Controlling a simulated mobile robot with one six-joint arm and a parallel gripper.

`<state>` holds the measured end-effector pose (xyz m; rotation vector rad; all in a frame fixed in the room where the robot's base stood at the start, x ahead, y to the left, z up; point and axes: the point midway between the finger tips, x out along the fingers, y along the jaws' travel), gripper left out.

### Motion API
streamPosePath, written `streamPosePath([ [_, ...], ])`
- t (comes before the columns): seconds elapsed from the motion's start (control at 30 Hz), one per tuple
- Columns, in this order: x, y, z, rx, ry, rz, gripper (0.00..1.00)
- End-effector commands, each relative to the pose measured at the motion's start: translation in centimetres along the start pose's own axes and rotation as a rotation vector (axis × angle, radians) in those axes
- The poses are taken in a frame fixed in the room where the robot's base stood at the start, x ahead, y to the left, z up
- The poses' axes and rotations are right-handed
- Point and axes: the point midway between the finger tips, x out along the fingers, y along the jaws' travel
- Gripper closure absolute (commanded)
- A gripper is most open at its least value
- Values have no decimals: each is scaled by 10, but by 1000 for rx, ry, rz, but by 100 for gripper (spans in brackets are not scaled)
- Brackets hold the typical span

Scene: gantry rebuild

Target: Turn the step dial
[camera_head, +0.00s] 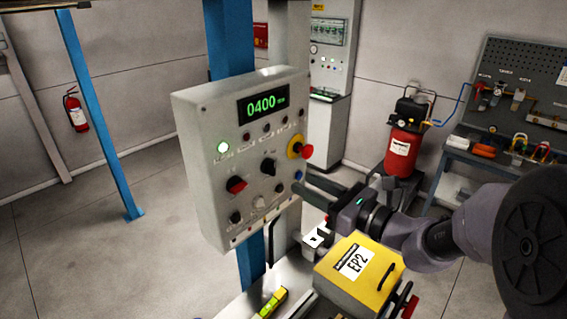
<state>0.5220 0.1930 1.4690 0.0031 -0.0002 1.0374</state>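The grey control panel (205,150) faces left of centre with a green display (263,104) reading 0400. It carries a red-marked black knob (236,185) and a black knob (268,166). The labels are too small to read, so I cannot tell which is the step dial. My gripper (303,187) is at the panel's right edge, pointing left, with its two dark fingers apart and nothing seen between them. Whether the fingertips touch the panel is unclear.
A red emergency stop (306,152) on a yellow ring juts out just above my fingers. A yellow box marked EP2 (345,285) stands below my wrist. A blue post (232,45) stands behind the panel. A red compressor (403,150) stands behind right. Floor at left is clear.

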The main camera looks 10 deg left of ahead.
Motion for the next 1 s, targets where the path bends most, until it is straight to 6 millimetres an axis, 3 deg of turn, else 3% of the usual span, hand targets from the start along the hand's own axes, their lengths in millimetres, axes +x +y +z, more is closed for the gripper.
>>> streamPosePath([
  [0.1,35,2,2,0,1,6,67],
  [0.3,73,1,1,-2,2,3,67],
  [0.5,87,1,0,-1,2,1,67],
  [0.77,88,1,0,-2,2,0,67],
  [0.93,88,1,0,-2,2,1,100],
  [1.0,88,1,0,-2,2,1,100],
])
